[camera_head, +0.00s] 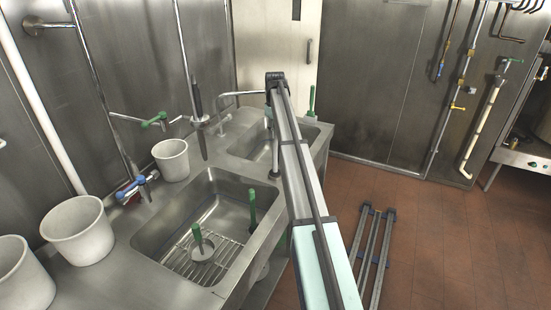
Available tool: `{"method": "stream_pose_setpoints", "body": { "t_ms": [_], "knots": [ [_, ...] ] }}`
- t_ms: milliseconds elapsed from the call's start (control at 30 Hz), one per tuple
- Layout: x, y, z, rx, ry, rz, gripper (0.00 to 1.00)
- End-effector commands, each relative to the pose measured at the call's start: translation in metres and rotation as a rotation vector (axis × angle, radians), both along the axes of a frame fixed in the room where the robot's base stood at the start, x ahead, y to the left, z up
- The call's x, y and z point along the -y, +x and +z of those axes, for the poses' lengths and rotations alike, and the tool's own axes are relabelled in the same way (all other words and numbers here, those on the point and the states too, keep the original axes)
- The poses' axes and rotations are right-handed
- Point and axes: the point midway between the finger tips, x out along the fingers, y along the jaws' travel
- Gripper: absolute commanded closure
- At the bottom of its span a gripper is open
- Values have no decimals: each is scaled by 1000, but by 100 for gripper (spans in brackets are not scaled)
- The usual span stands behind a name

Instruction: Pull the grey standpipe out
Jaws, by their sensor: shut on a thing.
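My arm reaches from the bottom of the head view over the sinks. Its end turns down at the far side of the counter. My gripper (270,120) is small and partly hidden beside my arm link, and it is shut. A slim grey upright piece, which looks like the grey standpipe (275,150), hangs below it with a dark lower end near the divider between the two sinks. I cannot tell whether that end touches anything. Another green standpipe (252,212) stands at the sink's right side.
White buckets (76,232) stand along the wall at left, and a smaller bucket (171,160) stands behind the front sink. Taps with blue (134,188) and green (155,120) handles and a dark upright spray pipe (199,125) rise nearby. The tiled floor at right is mostly open.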

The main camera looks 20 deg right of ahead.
Motion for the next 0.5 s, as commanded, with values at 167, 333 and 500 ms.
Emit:
{"method": "stream_pose_setpoints", "body": {
  "t_ms": [167,333,500],
  "knots": [
    [0,0,5,0,0,0,100],
    [0,0,7,0,0,0,100],
    [0,0,17,1,-1,0,100]
  ]
}}
